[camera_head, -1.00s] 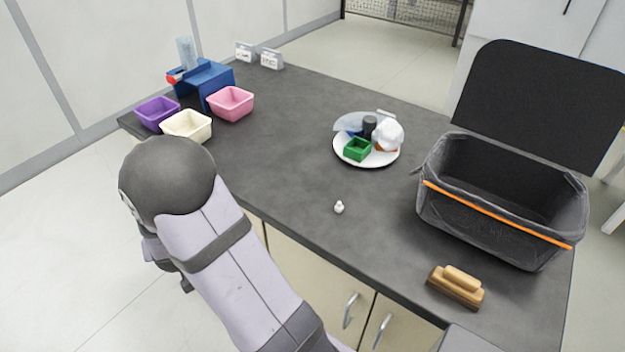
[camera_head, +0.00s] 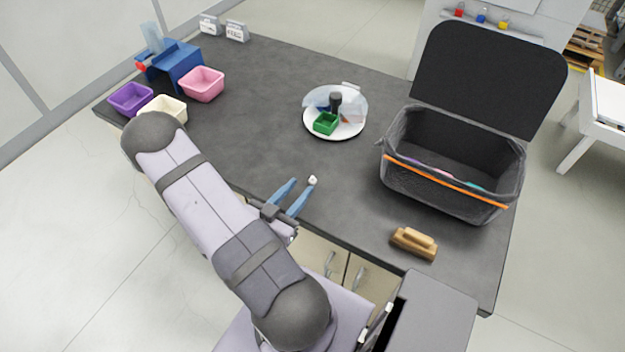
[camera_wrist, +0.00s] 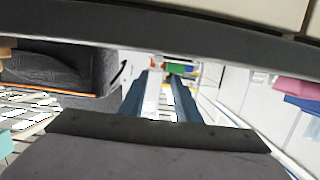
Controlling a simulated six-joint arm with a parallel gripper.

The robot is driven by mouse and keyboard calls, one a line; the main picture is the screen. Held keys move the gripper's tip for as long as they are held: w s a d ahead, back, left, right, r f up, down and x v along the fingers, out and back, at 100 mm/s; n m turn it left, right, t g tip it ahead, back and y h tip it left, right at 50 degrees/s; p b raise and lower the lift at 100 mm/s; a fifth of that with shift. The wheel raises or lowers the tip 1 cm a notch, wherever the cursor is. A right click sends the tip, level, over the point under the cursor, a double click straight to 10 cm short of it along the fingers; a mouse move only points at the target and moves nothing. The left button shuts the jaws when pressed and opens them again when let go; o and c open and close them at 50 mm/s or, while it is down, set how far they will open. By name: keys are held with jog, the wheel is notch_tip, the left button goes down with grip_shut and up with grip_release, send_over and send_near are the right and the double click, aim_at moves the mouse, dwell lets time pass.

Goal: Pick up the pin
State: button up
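The pin is most likely the small white piece (camera_head: 312,180) on the dark worktop (camera_head: 265,120), near its front edge, in the head view. My gripper (camera_head: 303,184) has two blue fingers, spread apart. Its fingertips are close to the white piece, which appears just beyond them near the right-hand finger. Contact cannot be told. In the wrist view the open fingers (camera_wrist: 160,92) point away from the camera. The white piece cannot be made out clearly there.
A plate (camera_head: 347,133) holds a green box (camera_head: 326,123) and other items. An open black bin (camera_head: 440,185) with an orange band stands right, a wooden brush-like block (camera_head: 414,243) before it. Purple (camera_head: 130,99), cream (camera_head: 165,109) and pink (camera_head: 202,84) trays stand left.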

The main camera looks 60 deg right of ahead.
aim_at(312, 178)
jog(key=shift+s+d+f+p, duration=0.15)
jog(key=shift+d+p, duration=0.25)
jog(key=shift+d, duration=0.5)
jog(key=shift+s+d+f+p, duration=0.1)
jog(key=shift+d+f+p, duration=0.25)
jog(key=shift+d, duration=0.6)
jog(key=shift+s+d+f+p, duration=0.1)
jog(key=shift+d+p, duration=0.35)
jog(key=shift+d, duration=0.45)
jog(key=shift+w+d+f, duration=0.1)
jog(key=shift+d+f, duration=0.2)
jog(key=shift+d, duration=0.5)
grip_shut()
